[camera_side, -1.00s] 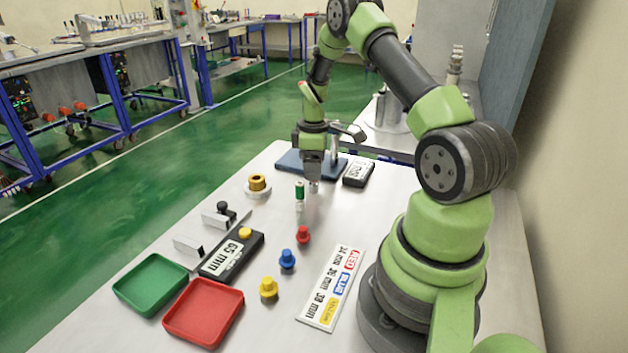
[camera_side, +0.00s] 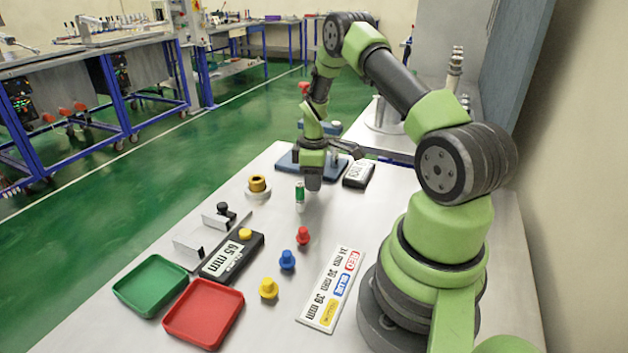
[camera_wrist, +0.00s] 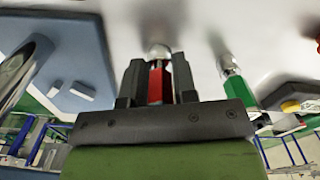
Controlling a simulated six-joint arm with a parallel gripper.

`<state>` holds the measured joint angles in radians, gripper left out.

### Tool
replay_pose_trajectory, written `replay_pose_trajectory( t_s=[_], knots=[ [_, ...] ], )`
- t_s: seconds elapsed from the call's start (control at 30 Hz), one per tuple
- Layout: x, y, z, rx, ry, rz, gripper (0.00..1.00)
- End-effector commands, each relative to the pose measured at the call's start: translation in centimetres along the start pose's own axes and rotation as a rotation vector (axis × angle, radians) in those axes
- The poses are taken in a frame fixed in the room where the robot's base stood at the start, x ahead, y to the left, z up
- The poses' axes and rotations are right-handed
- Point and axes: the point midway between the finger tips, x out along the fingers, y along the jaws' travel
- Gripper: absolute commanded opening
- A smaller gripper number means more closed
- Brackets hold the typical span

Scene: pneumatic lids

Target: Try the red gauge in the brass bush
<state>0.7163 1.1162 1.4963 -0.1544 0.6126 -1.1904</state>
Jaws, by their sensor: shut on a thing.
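My gripper (camera_side: 313,184) hangs low over the far part of the table, just right of the green gauge (camera_side: 299,193). In the wrist view my gripper (camera_wrist: 158,85) is shut on the red gauge (camera_wrist: 157,84), with its shiny metal end past the fingertips. The red gauge is hidden in the side view. The brass bush (camera_side: 258,183) sits on a pale round base, left of the green gauge and apart from my gripper. The green gauge stands upright and also shows in the wrist view (camera_wrist: 236,88).
A blue stand base (camera_side: 290,164) and a dark readout box (camera_side: 359,174) lie behind. Red (camera_side: 303,236), blue (camera_side: 287,260) and yellow (camera_side: 268,289) knobs stand in front. Green (camera_side: 150,286) and red (camera_side: 203,314) trays, a 65 mm block (camera_side: 222,262) and a label plate (camera_side: 318,312) lie nearer.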

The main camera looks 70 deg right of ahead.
Motion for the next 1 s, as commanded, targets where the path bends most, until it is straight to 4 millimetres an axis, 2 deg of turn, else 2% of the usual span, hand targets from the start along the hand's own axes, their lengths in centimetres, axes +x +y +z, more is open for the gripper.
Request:
replay_pose_trajectory(
  t_s=[0.17, 0.4, 0.57, 0.67, 0.87, 1.0],
  knots=[
    [-1.9, 0.1, -0.1, -0.001, 0.002, 0.004, 0.00],
    [-6.9, 0.1, -0.1, 0.000, 0.003, 0.006, 0.00],
    [-9.2, 0.1, -0.3, -0.001, 0.001, 0.004, 0.00],
    [-9.8, 0.3, -1.5, -0.005, -0.001, 0.003, 0.00],
    [-9.8, 0.5, -6.6, -0.012, -0.003, 0.003, 0.00],
    [-9.7, -0.1, -10.1, -0.011, -0.003, 0.002, 0.00]
  ],
)
